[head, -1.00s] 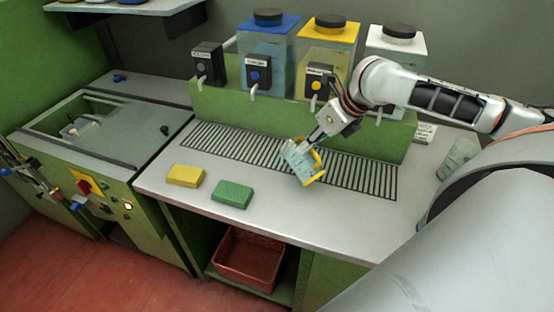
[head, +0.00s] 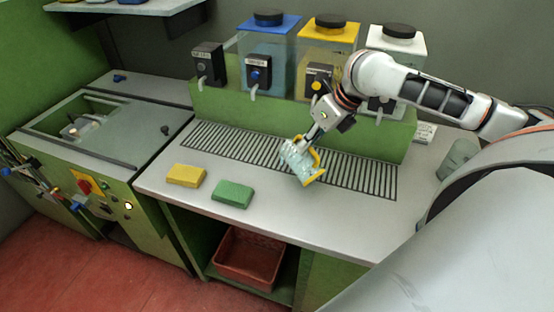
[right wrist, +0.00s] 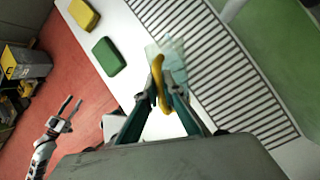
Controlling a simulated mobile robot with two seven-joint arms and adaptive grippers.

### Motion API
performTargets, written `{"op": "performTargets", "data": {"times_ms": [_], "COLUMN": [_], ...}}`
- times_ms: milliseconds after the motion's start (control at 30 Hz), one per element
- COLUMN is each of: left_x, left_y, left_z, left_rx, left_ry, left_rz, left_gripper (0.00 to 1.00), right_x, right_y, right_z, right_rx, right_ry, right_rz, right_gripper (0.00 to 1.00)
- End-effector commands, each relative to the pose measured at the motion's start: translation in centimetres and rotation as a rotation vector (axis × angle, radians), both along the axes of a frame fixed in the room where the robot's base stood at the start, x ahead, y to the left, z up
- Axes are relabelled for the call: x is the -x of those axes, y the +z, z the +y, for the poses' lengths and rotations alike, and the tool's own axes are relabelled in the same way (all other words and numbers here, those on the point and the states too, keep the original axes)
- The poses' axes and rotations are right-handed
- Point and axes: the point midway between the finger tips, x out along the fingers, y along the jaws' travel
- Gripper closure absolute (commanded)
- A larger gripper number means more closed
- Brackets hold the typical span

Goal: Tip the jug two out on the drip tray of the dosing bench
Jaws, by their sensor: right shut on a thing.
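My right gripper (head: 317,133) is shut on the yellow handle of a clear, pale blue jug (head: 297,158). The jug is strongly tilted above the front edge of the slatted drip tray (head: 232,142). In the right wrist view the fingers (right wrist: 164,92) close around the yellow handle, with the jug (right wrist: 173,55) beyond them, overlapping the slats. I cannot tell whether liquid is in it or running out. My left gripper (right wrist: 72,106) shows only in the right wrist view, open and empty, over the red floor away from the bench.
A yellow block (head: 186,175) and a green block (head: 232,191) lie on the bench in front of the tray. Dispensers with blue (head: 268,50), yellow (head: 328,45) and white (head: 397,48) tops stand behind it. A greyish vessel (head: 457,160) stands at the right.

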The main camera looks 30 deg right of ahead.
Motion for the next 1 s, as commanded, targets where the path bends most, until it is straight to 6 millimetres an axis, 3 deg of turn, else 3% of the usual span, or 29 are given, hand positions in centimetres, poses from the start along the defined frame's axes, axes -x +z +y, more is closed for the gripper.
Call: {"op": "performTargets", "data": {"times_ms": [1000], "left_x": [0.14], "left_y": [-0.16], "left_z": [0.45], "left_rx": [-0.012], "left_ry": [-0.009], "left_rz": [0.002], "left_gripper": [0.6], "right_x": [-0.81], "right_y": [-0.09], "right_z": [0.14], "right_rx": [0.011], "right_ry": [0.002], "right_rz": [0.087], "right_gripper": [1.0]}}
